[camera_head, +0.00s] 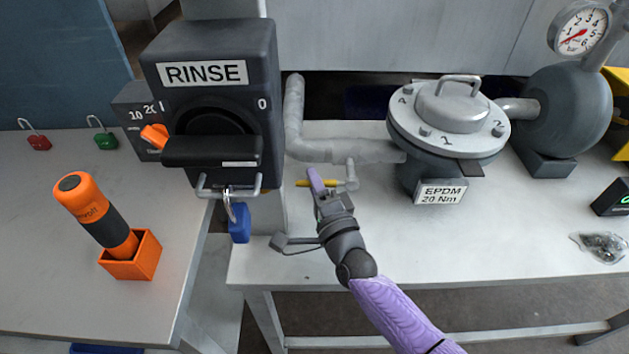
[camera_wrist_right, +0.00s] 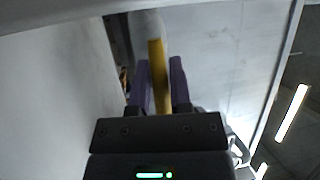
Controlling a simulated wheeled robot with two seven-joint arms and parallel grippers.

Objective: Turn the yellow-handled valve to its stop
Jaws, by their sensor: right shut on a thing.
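The valve's yellow handle (camera_head: 318,183) lies roughly level in the head view, on a small fitting below the grey pipe. My right gripper (camera_head: 316,180) is at the handle, its purple fingers partly covering it. In the right wrist view the yellow handle (camera_wrist_right: 158,75) runs between the two purple fingers of my right gripper (camera_wrist_right: 162,82), which is shut on it. The fingers hide part of the handle. My left gripper is not in view.
A black RINSE switch box (camera_head: 208,100) with a blue padlock (camera_head: 239,222) stands left of the valve. A flanged grey housing (camera_head: 448,130) is to the right. An orange tool (camera_head: 95,215) stands in an orange holder on the left table. The right table's front is mostly clear.

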